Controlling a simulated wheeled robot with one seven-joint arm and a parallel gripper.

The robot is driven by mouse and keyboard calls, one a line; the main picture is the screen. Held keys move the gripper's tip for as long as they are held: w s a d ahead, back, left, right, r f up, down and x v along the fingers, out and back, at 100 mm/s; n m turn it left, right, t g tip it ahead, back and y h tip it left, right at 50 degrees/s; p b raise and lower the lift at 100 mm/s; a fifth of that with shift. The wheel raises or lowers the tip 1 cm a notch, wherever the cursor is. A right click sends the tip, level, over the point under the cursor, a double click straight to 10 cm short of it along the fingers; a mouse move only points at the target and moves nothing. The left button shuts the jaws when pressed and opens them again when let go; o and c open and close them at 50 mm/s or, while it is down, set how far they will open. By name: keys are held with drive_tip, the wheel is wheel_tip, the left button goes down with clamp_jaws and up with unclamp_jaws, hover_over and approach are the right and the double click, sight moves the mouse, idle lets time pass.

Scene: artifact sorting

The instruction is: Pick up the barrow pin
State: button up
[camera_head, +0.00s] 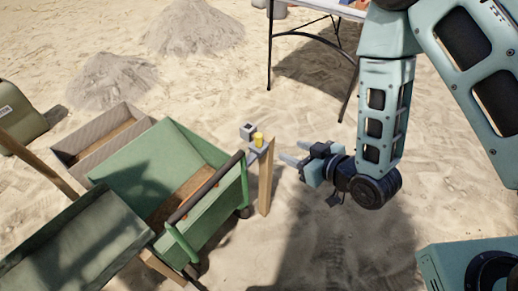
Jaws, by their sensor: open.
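A small yellow piece (259,139), which looks like the barrow pin, stands upright on a grey bracket at the top of a wooden post (265,185). The post is beside the right end of the green barrow (215,225). My gripper (291,152) is just right of the yellow piece, with its two pale fingers pointing left toward it. The fingers are apart and empty, with a visible gap to the piece. The lower part of the yellow piece is too small to make out.
A small grey block (247,131) with a dark opening is just left of the yellow piece. The barrow's dark handle (205,188) is close below left. A wooden-sided box (82,150) lies farther left. A folding table's legs (345,92) stand behind. Open sand lies at lower right, under my arm's shadow.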

sight(261, 141)
drive_tip(key=b+x, duration=0.9)
drive_tip(key=x, duration=0.3)
drive_tip(key=shift+w+b, duration=0.1)
drive_tip(key=shift+b, duration=0.3)
drive_tip(key=b+x, duration=0.1)
drive_tip(key=x, duration=0.3)
drive_tip(key=shift+a+f, duration=0.2)
drive_tip(key=shift+a, duration=0.1)
drive_tip(key=shift+w+a+f+b, duration=0.1)
drive_tip(key=shift+w+a+b, duration=0.15)
drive_tip(key=shift+b, duration=0.05)
clamp_jaws()
